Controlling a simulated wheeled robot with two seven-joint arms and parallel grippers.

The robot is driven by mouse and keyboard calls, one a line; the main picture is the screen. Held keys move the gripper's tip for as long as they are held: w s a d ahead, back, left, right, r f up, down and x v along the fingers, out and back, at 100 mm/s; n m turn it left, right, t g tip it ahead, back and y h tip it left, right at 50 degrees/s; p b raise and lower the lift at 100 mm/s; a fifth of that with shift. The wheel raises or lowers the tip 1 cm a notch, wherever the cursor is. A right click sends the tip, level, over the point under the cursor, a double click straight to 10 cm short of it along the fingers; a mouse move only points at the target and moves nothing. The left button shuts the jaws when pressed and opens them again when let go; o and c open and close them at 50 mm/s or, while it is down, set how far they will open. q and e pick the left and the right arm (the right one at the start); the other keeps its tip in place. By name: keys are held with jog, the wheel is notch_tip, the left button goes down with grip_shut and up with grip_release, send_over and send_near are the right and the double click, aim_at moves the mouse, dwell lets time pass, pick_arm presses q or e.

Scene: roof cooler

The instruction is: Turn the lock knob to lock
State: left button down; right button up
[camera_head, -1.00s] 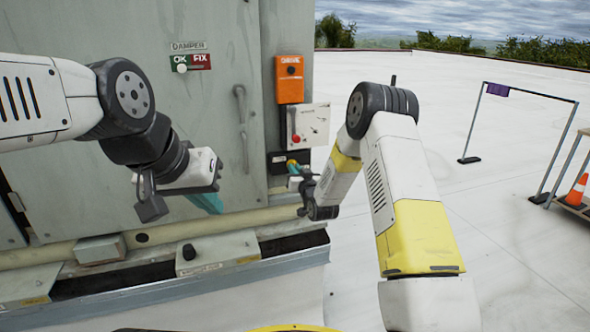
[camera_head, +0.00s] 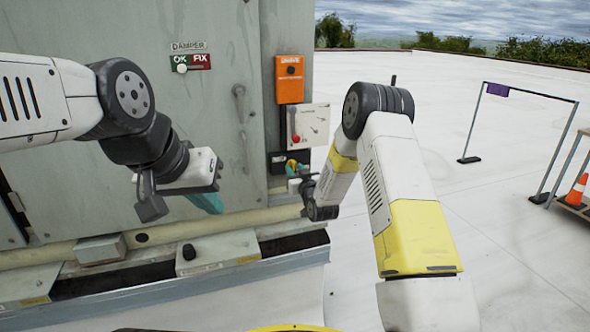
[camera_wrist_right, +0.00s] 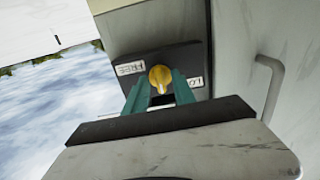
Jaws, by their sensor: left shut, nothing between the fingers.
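The yellow lock knob (camera_wrist_right: 160,77) sits on a dark plate (camera_wrist_right: 190,58) marked FREE at one side and LO at the other in the right wrist view, the rest of that word being hidden by a finger. My right gripper (camera_wrist_right: 160,92) has its teal fingers on either side of the knob; I cannot tell whether they press on it. In the head view the knob (camera_head: 291,161) is small and partly covered by this gripper (camera_head: 298,170). My left gripper (camera_head: 208,203) is shut and empty in front of the cabinet door, well left of the knob.
An orange box (camera_head: 290,80) and a white panel with a red-ended lever (camera_head: 309,124) are above the knob. A grey handle (camera_head: 239,102) is on the door. Open roof lies right.

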dwell(0.3)
jog(key=v, duration=0.7)
jog(key=shift+s, duration=0.35)
jog(key=shift+d+r, duration=0.15)
jog(key=s+d+r+m+g+h, duration=0.1)
jog(key=s+d+r+g, duration=0.3)
jog(key=r, duration=0.3)
jog(key=s+d+r+m+g+h, duration=0.1)
jog(key=s+d+r+h, duration=0.1)
jog(key=s+d+r, duration=0.35)
jog(key=s+d+r+g, duration=0.1)
jog(key=s+r+g, duration=0.1)
jog(key=s, duration=1.3)
jog(key=s+d+r+m+g, duration=0.1)
jog(key=s+r+g, duration=0.2)
jog(key=s, duration=1.2)
jog(key=shift+g, duration=0.5)
